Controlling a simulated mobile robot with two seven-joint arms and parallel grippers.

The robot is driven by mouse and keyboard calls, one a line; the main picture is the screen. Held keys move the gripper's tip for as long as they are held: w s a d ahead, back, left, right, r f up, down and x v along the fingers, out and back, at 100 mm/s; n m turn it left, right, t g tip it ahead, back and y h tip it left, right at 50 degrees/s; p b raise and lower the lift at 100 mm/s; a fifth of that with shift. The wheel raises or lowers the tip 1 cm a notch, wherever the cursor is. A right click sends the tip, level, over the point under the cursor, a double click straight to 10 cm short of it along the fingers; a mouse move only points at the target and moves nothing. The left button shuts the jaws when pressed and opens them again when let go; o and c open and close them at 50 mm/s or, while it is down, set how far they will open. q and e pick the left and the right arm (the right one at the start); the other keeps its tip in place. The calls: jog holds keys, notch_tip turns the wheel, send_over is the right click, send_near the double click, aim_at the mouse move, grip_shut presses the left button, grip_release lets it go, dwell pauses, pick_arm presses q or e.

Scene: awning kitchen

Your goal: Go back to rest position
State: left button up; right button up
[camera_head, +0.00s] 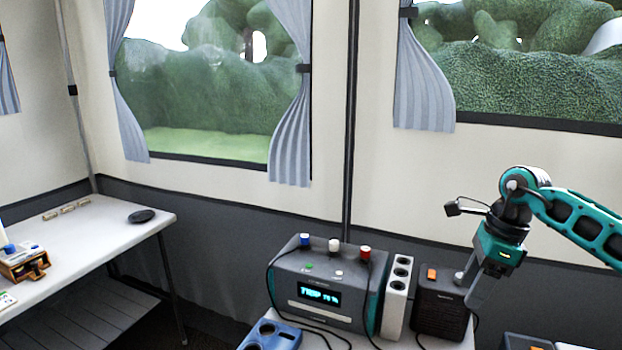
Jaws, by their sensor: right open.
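My right arm comes in from the right edge, and my right gripper (470,285) points down beside a black box with an orange switch (440,303). Its jaws are open, with nothing seen between them. In this view they overlap the box's right side; I cannot tell whether they touch it. My left arm and left gripper are out of view.
A grey device with a lit display (322,292) and a white socket block (397,294) stand beside the black box. Cables hang around them. A blue holder (270,336) sits in front. A white table (100,235) stands at left, with floor between.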

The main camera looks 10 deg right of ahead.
jog(key=s+a+f+m+t+y, duration=0.25)
jog(key=a+m+y, duration=0.25)
jog(key=a, duration=0.4)
jog(key=s+a+f+m+t+y, duration=0.1)
jog(key=a+m+t+y, duration=0.2)
jog(key=a+m+y, duration=0.5)
jog(key=s+a+f+m+t+y, duration=0.1)
jog(key=a+m+t+y, duration=0.15)
jog(key=a, duration=0.85)
jog(key=s+d+f+m+h, duration=0.3)
jog(key=s+f+m+h, duration=0.2)
jog(key=m, duration=0.5)
jog(key=s+d+f+m+t+h, duration=0.1)
jog(key=s+d+f+m+h, duration=0.3)
jog(key=f+m, duration=0.5)
jog(key=s+d+f+m+t+h, duration=0.1)
jog(key=s+d+f+m+h, duration=0.3)
jog(key=m, duration=0.7)
notch_tip(320, 180, down, 3)
jog(key=s+h, duration=0.2)
jog(key=h, duration=0.1)
jog(key=shift+m, duration=0.35)
